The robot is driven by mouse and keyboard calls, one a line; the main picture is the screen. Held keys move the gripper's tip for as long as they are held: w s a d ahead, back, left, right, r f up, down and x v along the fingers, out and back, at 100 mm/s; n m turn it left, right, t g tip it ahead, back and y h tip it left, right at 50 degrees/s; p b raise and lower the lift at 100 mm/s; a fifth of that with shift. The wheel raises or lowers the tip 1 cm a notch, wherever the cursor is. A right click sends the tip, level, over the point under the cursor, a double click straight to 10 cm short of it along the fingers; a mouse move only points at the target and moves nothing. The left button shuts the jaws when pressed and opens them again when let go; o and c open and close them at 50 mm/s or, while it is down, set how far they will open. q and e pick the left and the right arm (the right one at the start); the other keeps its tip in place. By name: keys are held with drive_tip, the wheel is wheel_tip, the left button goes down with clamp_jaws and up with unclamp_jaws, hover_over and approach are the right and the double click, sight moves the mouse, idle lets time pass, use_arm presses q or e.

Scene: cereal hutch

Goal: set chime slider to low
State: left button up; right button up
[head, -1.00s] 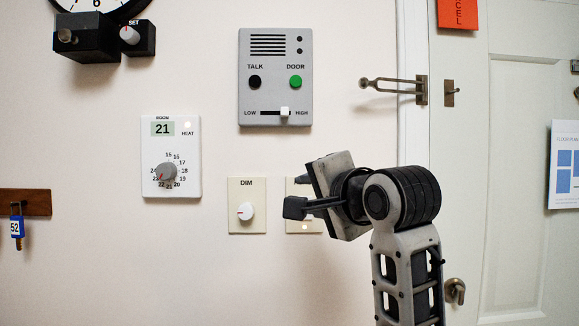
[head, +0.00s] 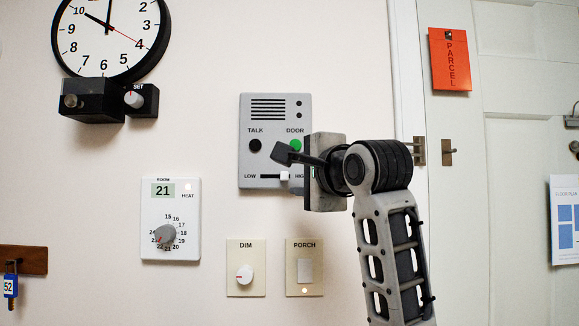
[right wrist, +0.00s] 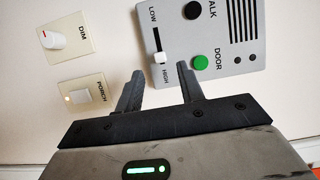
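The grey intercom panel (head: 257,160) hangs on the wall with a black TALK button, a green DOOR button and a chime slider below. The white slider knob (head: 284,177) sits toward the HIGH end of its slot; it also shows in the right wrist view (right wrist: 161,57). My right gripper (head: 282,156) is in front of the panel's right side, covering part of the HIGH label. In the right wrist view its two fingers (right wrist: 159,88) are apart with nothing between them, and the knob appears just beyond the gap between the fingertips. My left gripper is not in view.
A thermostat (head: 170,217) reading 21, a DIM dial plate (head: 246,268) and a PORCH switch plate (head: 304,268) are below the panel. A clock (head: 110,35) is at upper left. A door latch (head: 420,151) and a door are at right.

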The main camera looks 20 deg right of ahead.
sight(287, 176)
drive_tip(key=w, duration=0.2)
drive_tip(key=w+p, duration=0.1)
drive_tip(key=w, duration=0.1)
drive_tip(key=shift+a+r, duration=0.1)
drive_tip(key=shift+a, duration=0.1)
drive_tip(key=shift+w, duration=0.4)
